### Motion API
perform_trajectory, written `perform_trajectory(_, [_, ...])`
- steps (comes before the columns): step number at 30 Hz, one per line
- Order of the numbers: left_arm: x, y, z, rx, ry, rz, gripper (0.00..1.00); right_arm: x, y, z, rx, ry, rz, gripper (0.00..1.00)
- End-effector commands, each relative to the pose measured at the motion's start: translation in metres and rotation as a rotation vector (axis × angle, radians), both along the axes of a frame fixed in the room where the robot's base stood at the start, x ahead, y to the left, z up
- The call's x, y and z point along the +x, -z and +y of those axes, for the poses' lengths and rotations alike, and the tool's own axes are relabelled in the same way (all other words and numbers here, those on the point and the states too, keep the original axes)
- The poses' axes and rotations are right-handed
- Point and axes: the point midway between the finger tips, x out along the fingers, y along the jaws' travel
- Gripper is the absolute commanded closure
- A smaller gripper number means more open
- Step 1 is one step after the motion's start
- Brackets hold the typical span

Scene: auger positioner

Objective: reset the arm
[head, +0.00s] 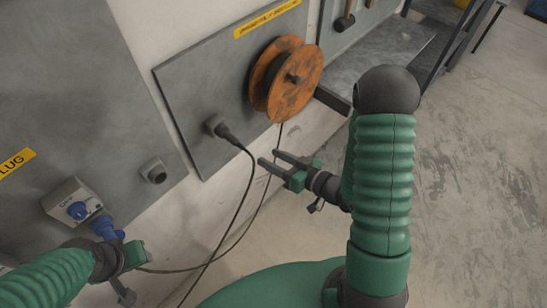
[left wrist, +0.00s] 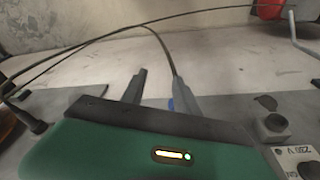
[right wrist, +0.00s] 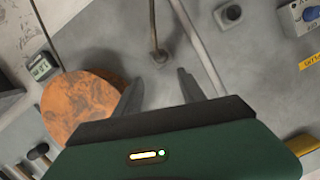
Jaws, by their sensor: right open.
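My right gripper (head: 270,163) is open and empty in the head view, below the orange reel and apart from the wall panel. Its two spread fingers also show in the right wrist view (right wrist: 158,85), with the panel behind them. My left gripper (head: 118,242) is low at the left, beside a blue plug-like part (head: 104,227) close to the wall. In the left wrist view its fingers (left wrist: 158,85) stand near a dark cable, with a bit of blue between them. I cannot tell whether they grip anything.
An orange reel (head: 285,79) is mounted on the grey panel (head: 190,75). A black plug (head: 222,130) with a hanging cable is in the panel. A grey box with a blue socket (head: 73,204) and a grey round fitting (head: 153,171) are at left. The floor (head: 480,170) at right is clear.

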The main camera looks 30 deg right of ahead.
Motion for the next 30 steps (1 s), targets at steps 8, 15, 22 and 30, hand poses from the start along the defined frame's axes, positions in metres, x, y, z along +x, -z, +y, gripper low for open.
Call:
perform_trajectory(8, [0.0,0.002,0.0,0.0,0.0,0.0,0.64,0.002,0.004,0.0,-0.02,0.002,0.011,0.52])
perform_trajectory(15, [0.0,0.034,0.0,0.0,0.0,0.0,0.64,0.018,0.06,-0.022,-0.377,0.089,0.302,0.52])
perform_trajectory(22, [0.0,0.065,0.0,0.0,0.0,0.0,0.64,-0.043,0.079,-0.014,-0.522,0.183,0.756,0.52])
perform_trajectory(30, [0.0,0.073,0.0,0.0,0.0,0.0,0.64,-0.105,0.071,0.026,-0.473,0.132,1.013,0.52])
